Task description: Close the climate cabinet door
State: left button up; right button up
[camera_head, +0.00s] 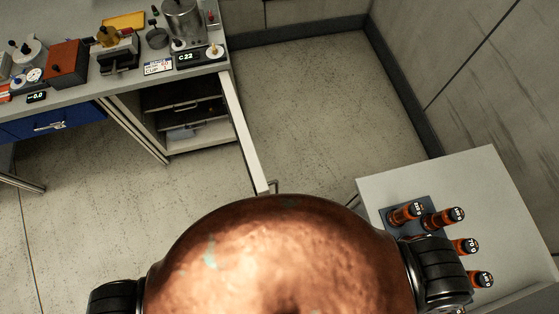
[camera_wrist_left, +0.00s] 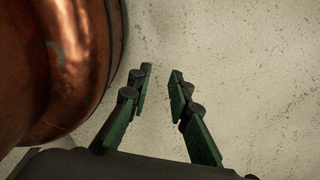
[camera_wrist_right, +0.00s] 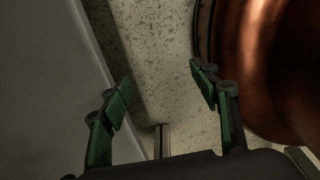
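The climate cabinet (camera_head: 205,142) stands under the right end of the workbench, its front open and shelves showing inside. Its pale door (camera_head: 241,128) stands swung out toward me, seen nearly edge-on, with a small handle (camera_head: 273,185) near its free edge. My left gripper (camera_wrist_left: 162,72) is open and empty above the floor, beside my copper body. My right gripper (camera_wrist_right: 160,75) is open and empty, between a pale grey panel and my copper body. Neither gripper's fingers show in the head view, and neither touches the door there.
The workbench (camera_head: 75,96) carries a red-brown box, a metal pot and a C22 display. A blue drawer (camera_head: 52,122) is at left. A pale side table (camera_head: 480,180) at right holds several orange-black cylinders (camera_head: 443,217). The floor (camera_head: 320,110) right of the door is clear up to the wall.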

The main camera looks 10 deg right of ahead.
aim_at(253, 167)
jog(key=z, duration=0.8)
jog(key=k, duration=1)
jog(key=u, duration=0.4)
